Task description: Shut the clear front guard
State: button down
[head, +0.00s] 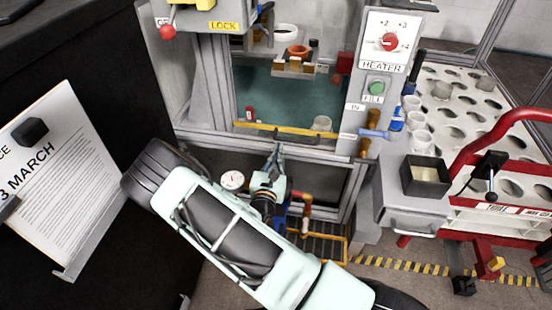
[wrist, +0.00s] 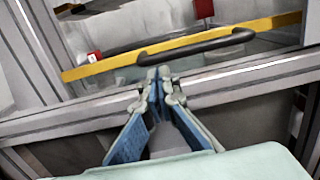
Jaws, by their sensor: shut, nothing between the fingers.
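The clear front guard shows mostly by its yellow lower strip (head: 255,129) with a black bar handle (head: 290,136). The strip lies low across the cabinet opening, close above the grey frame sill (head: 260,148); I cannot tell whether it touches the sill. In the wrist view the yellow strip (wrist: 105,66) and black handle (wrist: 197,46) cross the upper part. My gripper (head: 277,150) is shut and empty, in front of the sill. In the wrist view its fingertips (wrist: 158,75) are just below the handle's left end; contact is unclear.
A heater panel (head: 389,42) stands right of the opening. A gauge (head: 232,180) and pipes sit below. A black cabinet with a notice (head: 65,165) is left, a red-railed bench (head: 475,150) right.

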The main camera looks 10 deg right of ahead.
jog(key=shift+r, duration=0.15)
notch_tip(320, 180, up, 33)
jog(key=p, duration=2.6)
jog(key=shift+p, duration=0.3)
jog(key=shift+w, duration=0.15)
jog(key=shift+a, duration=0.1)
